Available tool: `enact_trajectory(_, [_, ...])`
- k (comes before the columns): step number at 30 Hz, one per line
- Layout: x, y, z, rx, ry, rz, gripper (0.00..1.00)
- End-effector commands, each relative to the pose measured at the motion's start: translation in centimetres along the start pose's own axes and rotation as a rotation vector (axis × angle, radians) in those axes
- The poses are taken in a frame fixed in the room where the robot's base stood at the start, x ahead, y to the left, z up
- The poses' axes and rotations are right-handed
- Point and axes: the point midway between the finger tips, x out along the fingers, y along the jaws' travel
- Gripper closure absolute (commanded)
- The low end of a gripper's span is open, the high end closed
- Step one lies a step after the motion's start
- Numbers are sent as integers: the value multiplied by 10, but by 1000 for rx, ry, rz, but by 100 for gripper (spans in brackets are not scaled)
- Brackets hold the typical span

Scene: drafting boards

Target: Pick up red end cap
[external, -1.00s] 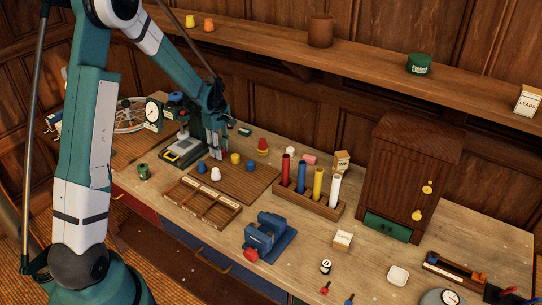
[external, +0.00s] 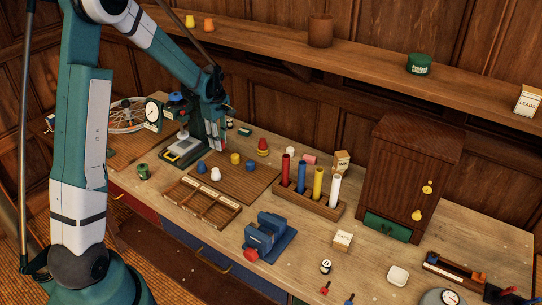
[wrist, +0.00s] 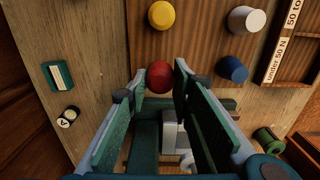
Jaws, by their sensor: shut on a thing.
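The red end cap (wrist: 159,77) shows in the wrist view between the fingertips of my gripper (wrist: 160,81). The green fingers are shut on it from both sides. In the external view my gripper (external: 219,146) is over the left back part of the brown board, and the cap is not clearly visible there. Whether the cap is clear of the board is hard to tell. A yellow cap (wrist: 161,15), a white cap (wrist: 246,19) and a blue cap (wrist: 232,68) stand on the board nearby.
A press-like device (external: 184,147) stands just left of my gripper. A divided wooden tray (external: 202,204) lies in front. A rack with coloured tubes (external: 307,200) is further right, with a wooden cabinet beyond.

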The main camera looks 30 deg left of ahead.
Motion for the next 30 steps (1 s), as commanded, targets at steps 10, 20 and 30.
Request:
enact_trajectory(10, [-44, 0, 0, 0, 0, 0, 88])
enact_trajectory(20, [-55, 0, 0, 0, 0, 0, 88])
enact_trajectory(30, [-55, 0, 0, 0, 0, 0, 88])
